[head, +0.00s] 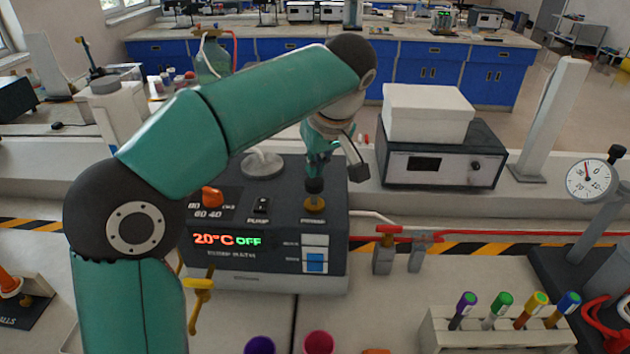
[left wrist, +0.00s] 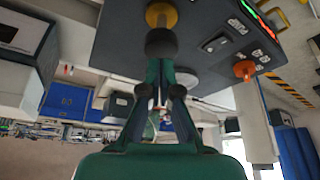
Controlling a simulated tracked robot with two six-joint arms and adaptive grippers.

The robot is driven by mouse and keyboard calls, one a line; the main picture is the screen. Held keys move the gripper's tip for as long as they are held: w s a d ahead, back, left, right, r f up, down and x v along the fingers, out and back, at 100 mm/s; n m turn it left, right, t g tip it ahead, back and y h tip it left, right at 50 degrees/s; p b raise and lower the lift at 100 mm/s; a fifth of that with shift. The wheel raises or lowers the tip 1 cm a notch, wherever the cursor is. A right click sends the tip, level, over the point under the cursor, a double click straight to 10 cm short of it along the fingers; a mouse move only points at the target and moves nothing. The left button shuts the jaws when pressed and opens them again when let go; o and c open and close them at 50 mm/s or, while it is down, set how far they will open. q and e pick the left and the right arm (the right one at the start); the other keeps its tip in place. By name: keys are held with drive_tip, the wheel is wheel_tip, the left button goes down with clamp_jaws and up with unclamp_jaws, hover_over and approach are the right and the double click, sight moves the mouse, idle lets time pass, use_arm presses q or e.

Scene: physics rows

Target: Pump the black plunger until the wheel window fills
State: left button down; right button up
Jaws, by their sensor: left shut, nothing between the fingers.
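The black plunger (head: 314,186) stands upright in a yellow collar (head: 314,205) on top of a dark control box (head: 270,282). My left gripper (head: 316,172) is shut and empty, pointing down with its fingertips at the plunger's top. In the left wrist view the plunger's black knob (left wrist: 161,43) is right at the closed fingertips (left wrist: 160,64); whether they touch is hard to tell. The window (head: 315,260) on the box front is white above and blue in its lower part. The box display (head: 228,239) reads 20°C OFF. My right gripper is not in view.
An orange knob (head: 212,196) and a black switch (head: 261,205) sit on the box top. A grey instrument (head: 445,160) bearing a white box (head: 427,113) stands behind right. A red-handled valve (head: 388,236), tube rack (head: 490,335) and gauge (head: 590,180) are to the right.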

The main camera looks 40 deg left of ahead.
sight(315, 181)
use_arm(q)
drive_tip(key=shift+f+b, duration=1.3)
drive_tip(key=shift+f, duration=0.35)
drive_tip(key=shift+r, duration=0.1)
drive_tip(key=shift+r+p, duration=1.8)
drive_tip(key=shift+r, duration=0.1)
wheel_tip(315, 181, up, 5)
drive_tip(key=p, duration=0.4)
drive_tip(key=shift+p, duration=0.4)
